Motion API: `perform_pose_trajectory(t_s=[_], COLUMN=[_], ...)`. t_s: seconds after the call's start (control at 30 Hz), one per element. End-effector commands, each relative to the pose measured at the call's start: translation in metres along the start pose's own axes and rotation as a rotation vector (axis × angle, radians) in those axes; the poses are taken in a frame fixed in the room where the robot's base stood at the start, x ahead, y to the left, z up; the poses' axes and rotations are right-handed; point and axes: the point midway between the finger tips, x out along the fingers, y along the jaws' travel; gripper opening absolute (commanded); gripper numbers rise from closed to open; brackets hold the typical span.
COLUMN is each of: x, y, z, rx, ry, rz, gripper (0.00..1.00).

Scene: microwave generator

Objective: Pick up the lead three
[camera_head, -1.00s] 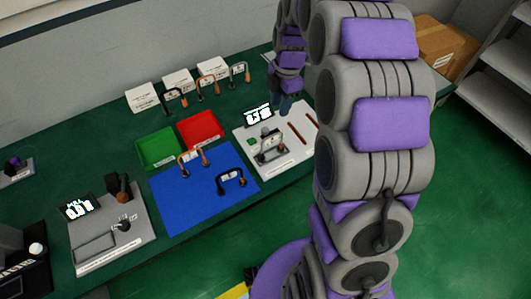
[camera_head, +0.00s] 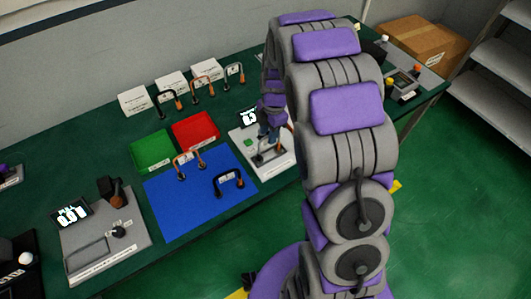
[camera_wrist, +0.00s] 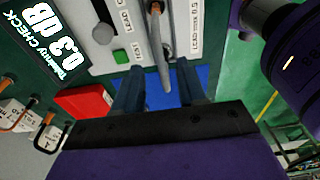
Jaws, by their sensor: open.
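My gripper (camera_wrist: 159,78) is open. In the wrist view a thin grey bar-like lead (camera_wrist: 161,45) lies between its two blue-grey fingers, with a gap on each side. This lead is on the pale tester (camera_wrist: 135,62), whose screen (camera_wrist: 38,42) reads 0.3 dB. In the head view my gripper (camera_head: 268,133) is low over the tester (camera_head: 283,165) and partly hides the lead there. I cannot read which is lead three.
A green tray (camera_head: 151,149) and a red tray (camera_head: 196,130) stand left of the tester. White boxes (camera_head: 171,84) line the back. Another device with a screen (camera_head: 105,235) stands at front left. The blue mat (camera_head: 190,205) has bare room.

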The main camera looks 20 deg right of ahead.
Motion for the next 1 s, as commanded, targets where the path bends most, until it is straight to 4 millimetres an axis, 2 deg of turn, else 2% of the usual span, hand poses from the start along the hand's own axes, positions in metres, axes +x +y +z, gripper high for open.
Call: perform_pose_trajectory(t_s=[0.1, 0.3, 0.6, 1.0], x=[0.019, 0.042, 0.046, 0.045], y=[-0.002, 0.001, 0.002, 0.000], z=[-0.001, -0.006, -0.009, -0.005], rx=[0.002, 0.002, 0.000, 0.002], ry=[0.003, -0.001, -0.004, 0.001], rz=[-0.003, 0.001, 0.000, 0.001], gripper=[0.40, 0.40, 0.40, 0.03])
